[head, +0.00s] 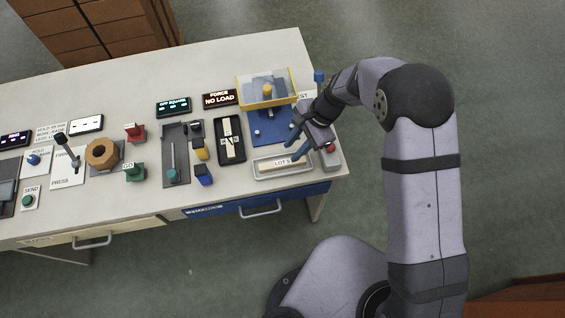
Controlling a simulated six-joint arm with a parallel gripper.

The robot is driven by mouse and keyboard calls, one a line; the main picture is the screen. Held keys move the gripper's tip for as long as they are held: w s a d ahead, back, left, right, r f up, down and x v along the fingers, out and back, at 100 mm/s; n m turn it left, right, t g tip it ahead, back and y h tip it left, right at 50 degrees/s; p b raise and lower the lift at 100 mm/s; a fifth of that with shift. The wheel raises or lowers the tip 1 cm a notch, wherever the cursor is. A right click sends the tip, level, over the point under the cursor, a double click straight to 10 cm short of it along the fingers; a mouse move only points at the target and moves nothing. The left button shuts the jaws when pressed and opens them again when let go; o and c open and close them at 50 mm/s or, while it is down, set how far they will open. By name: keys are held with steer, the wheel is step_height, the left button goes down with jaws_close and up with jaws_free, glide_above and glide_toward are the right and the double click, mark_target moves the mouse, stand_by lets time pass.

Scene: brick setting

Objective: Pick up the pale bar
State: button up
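A pale bar (230,126) lies lengthwise in a narrow black tray (241,157), with a dark mark across its middle. A pale strip (269,164) with dark "LOT" lettering is in a shallow light grey tray (262,176) near the front edge; I cannot tell whether it is a bar or a label. My gripper (296,147) is over the right end of the table, by the back of the grey tray. Its two blue fingers are spread apart with nothing visible between them. My gripper and wrist hide part of the tray's right end.
A blue board (262,126) with a yellow-framed clear guard (266,91) stands just behind the grey tray. A grey slotted fixture (175,142) and blue and yellow pieces are to the left. A red button box (330,158) is at the right edge.

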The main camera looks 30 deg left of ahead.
mark_target(283, 162)
steer(key=shift+s+m, duration=0.1)
steer(key=shift+m, duration=1.3)
steer(key=shift+b+x, duration=3.15)
steer(key=shift+x, duration=0.5)
steer(key=shift+c, duration=0.6)
jaws_close()
